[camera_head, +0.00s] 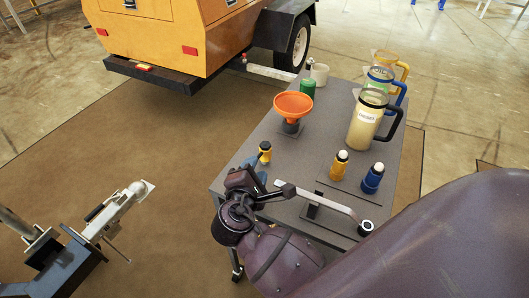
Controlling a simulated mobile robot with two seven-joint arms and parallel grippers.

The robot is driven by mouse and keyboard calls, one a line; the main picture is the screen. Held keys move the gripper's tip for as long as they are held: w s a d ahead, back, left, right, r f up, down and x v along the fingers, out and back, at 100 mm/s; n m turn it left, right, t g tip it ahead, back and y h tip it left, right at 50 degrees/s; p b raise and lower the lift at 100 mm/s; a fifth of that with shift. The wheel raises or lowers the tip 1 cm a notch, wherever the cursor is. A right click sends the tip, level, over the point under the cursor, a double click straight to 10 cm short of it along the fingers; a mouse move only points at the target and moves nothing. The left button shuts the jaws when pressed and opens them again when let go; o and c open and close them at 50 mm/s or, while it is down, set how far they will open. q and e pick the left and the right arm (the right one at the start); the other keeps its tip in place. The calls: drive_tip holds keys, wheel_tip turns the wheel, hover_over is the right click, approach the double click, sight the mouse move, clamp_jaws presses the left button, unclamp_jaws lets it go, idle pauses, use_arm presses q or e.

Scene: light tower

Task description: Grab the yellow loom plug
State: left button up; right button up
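A small yellow plug with a dark top (265,150) stands near the left edge of the grey table. A second yellow plug with a pale top (339,165) stands upright farther right, beside a similar blue plug (373,178). I cannot tell which yellow one is the loom plug. My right gripper (250,175) is dark and sits over the table's near left edge, just below the first yellow plug. Its fingers are partly hidden by its own body, so its opening and any contact are unclear. My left gripper is not in view.
An orange funnel (293,105), a green-and-dark can (308,88) and several jugs, such as a cream one (367,120), stand on the table (240,178). An orange trailer (165,35) stands behind.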

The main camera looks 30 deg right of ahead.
sight(265, 154)
drive_tip(key=x, duration=0.3)
drive_tip(key=shift+w+f+b, duration=0.3)
drive_tip(key=shift+w+f, duration=0.05)
drive_tip(key=shift+w, duration=0.1)
drive_tip(key=shift+w+d, duration=0.3)
drive_tip(key=shift+w, duration=0.05)
clamp_jaws()
